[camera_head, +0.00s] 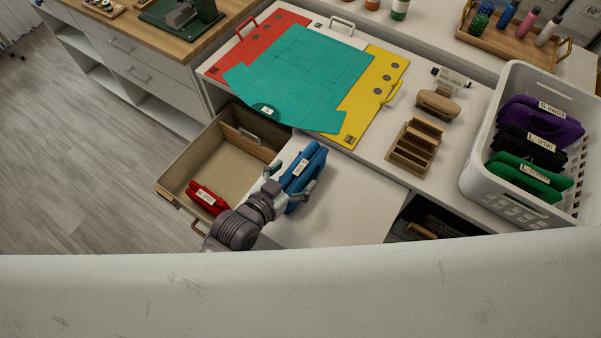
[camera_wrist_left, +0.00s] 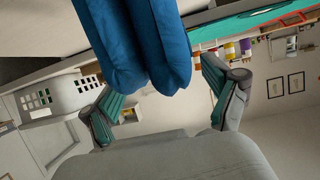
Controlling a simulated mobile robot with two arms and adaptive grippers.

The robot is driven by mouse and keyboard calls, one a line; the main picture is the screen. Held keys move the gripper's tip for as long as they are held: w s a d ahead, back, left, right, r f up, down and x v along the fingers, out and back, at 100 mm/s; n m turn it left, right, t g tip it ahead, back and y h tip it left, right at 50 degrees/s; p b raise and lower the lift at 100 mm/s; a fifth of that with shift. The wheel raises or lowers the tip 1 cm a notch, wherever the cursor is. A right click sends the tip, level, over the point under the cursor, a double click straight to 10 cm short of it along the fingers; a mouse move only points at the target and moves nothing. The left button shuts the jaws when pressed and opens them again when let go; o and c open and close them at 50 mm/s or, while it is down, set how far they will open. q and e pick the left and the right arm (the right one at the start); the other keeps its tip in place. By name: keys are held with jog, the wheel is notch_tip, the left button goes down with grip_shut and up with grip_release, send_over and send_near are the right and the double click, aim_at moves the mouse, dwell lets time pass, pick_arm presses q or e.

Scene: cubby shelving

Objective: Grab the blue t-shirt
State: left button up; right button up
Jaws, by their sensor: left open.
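The blue t-shirt (camera_head: 305,170) is folded into a thick bundle with a white label. It is at the light work surface, just right of the open drawer. My left gripper (camera_head: 291,180) is at its near end, with one finger on each side of the shirt. In the left wrist view the shirt (camera_wrist_left: 140,45) hangs into the space between the two spread fingers of the left gripper (camera_wrist_left: 152,78), with gaps visible near the fingers. My right gripper is not in view.
An open drawer (camera_head: 226,160) holds a red folded garment (camera_head: 207,197). A teal folding board (camera_head: 300,75) lies behind. A white basket (camera_head: 478,170) with purple, black and green garments stands at right. The surface right of the shirt is clear.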

pick_arm(q)
jog(key=shift+w+d+f, duration=0.3)
jog(key=shift+w+d, duration=0.1)
jog(key=shift+w, duration=0.15)
jog(key=c, duration=1.3)
jog(key=shift+c, duration=0.2)
jog(key=shift+r, duration=0.1)
